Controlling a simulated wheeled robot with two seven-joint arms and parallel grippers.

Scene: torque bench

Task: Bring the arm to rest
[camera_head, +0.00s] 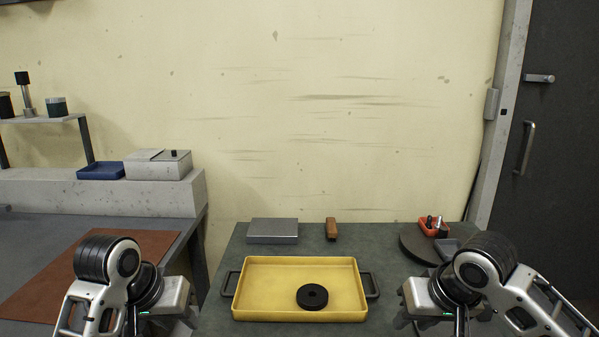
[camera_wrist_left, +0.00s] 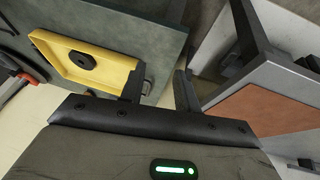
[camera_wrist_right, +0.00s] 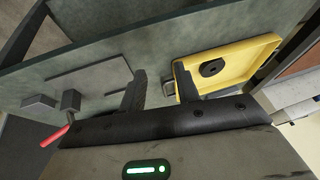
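My left gripper (camera_wrist_left: 160,90) is at the left of the bench. In the left wrist view its two fingers stand apart with nothing between them. My right gripper (camera_wrist_right: 158,85) is at the right of the bench. In the right wrist view its fingers are also apart and empty. In the head view the fingers of both grippers are mostly hidden behind my wrists. Between the two arms a yellow tray (camera_head: 262,314) with dark side handles sits on the bench. A black ring-shaped disc (camera_head: 312,297) lies in the tray, right of its middle.
A grey metal block (camera_head: 273,231) and a brown wooden piece (camera_head: 331,230) lie behind the tray. A red-orange holder (camera_head: 433,228) stands near a dark round plate (camera_head: 414,245) at back right. A side table with a brown mat (camera_head: 60,262) and blue tray (camera_head: 100,170) is left.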

